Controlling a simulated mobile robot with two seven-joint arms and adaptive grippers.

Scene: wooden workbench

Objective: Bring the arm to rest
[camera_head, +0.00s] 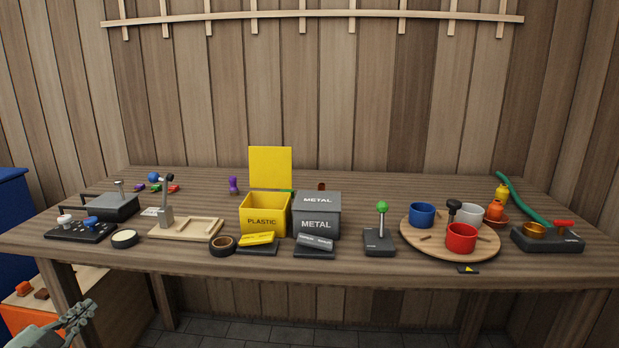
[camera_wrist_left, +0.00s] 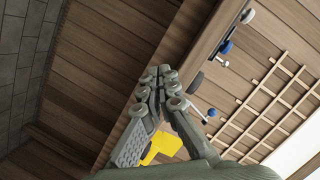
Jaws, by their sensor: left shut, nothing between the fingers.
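My left gripper (camera_head: 77,315) shows at the bottom left of the head view, low in front of the workbench and clear of it. In the left wrist view its fingers (camera_wrist_left: 163,82) are together with nothing held between them. The workbench (camera_head: 350,273) spans the head view, and its front edge is above and to the right of the gripper. My right gripper is not in either view.
On the bench stand a yellow plastic bin (camera_head: 264,217), a grey metal bin (camera_head: 316,222), a green-knobbed lever (camera_head: 380,235) and a round board (camera_head: 425,243) with cups. An orange box (camera_head: 25,320) is near my left gripper. The floor (camera_head: 235,333) looks clear.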

